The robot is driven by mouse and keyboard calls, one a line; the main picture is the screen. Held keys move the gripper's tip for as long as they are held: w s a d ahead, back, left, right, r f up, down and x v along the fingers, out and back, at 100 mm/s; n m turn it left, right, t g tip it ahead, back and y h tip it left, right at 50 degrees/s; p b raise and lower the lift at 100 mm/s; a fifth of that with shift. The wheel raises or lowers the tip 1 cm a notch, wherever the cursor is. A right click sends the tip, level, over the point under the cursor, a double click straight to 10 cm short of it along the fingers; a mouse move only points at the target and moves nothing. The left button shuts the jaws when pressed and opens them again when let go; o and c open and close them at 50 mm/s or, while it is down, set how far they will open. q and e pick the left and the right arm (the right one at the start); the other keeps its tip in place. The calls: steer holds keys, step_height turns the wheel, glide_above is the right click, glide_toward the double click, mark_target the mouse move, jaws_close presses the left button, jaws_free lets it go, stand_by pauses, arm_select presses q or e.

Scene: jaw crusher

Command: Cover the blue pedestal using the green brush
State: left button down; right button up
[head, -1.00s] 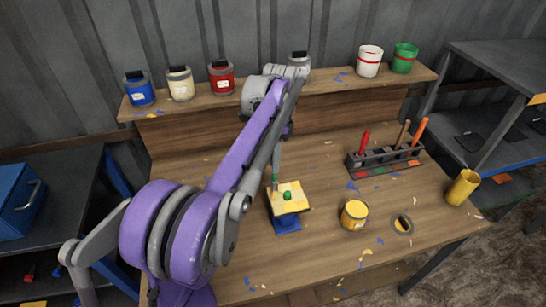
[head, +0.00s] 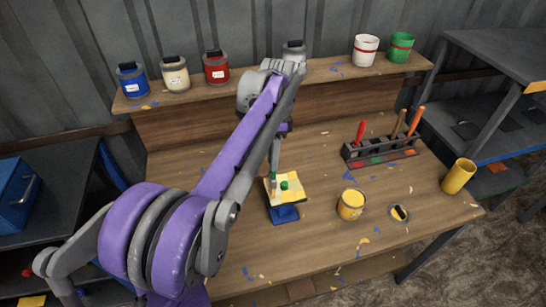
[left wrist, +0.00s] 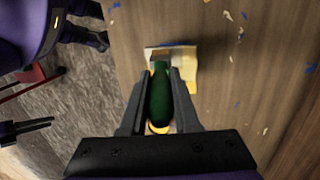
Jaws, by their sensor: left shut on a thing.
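The blue pedestal (head: 285,214) stands on the workbench. My left gripper (head: 274,150) is above the pedestal, partly hidden by my arm. It is shut on the green brush (head: 273,180), which points down with its tip at the left part of the top. Whether the tip touches cannot be told. In the left wrist view the green handle (left wrist: 160,95) lies between the fingers, with the pedestal top (left wrist: 183,72) beyond.
A yellow cup (head: 458,177) stands at the right edge. Paint cans line the shelf (head: 300,77).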

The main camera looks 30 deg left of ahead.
arm_select(q)
steer(key=shift+w+a+f, duration=0.1)
steer(key=shift+w+a, duration=1.2)
steer(key=shift+a, duration=0.2)
arm_select(e)
steer(key=shift+w+r, duration=0.25)
steer(key=shift+r, duration=0.2)
arm_select(q)
steer(key=shift+p, duration=0.3)
arm_select(e)
steer(key=shift+r, duration=0.1)
arm_select(q)
step_height(320, 180, up, 5)
steer(key=shift+p, duration=1)
arm_select(e)
steer(key=w+r, duration=0.2)
steer(key=r, duration=0.1)
arm_select(q)
steer(key=w+d, duration=0.5)
steer(key=w, duration=0.1)
steer(key=shift+d+f+p, duration=0.2)
steer(key=shift+d+p, duration=0.05)
steer(key=shift+p, duration=0.05)
arm_select(e)
steer(key=shift+w+r+t, duration=0.2)
steer(key=shift+r+t, duration=0.1)
steer(key=shift+r, duration=0.15)
arm_select(q)
steer(key=shift+w, duration=0.15)
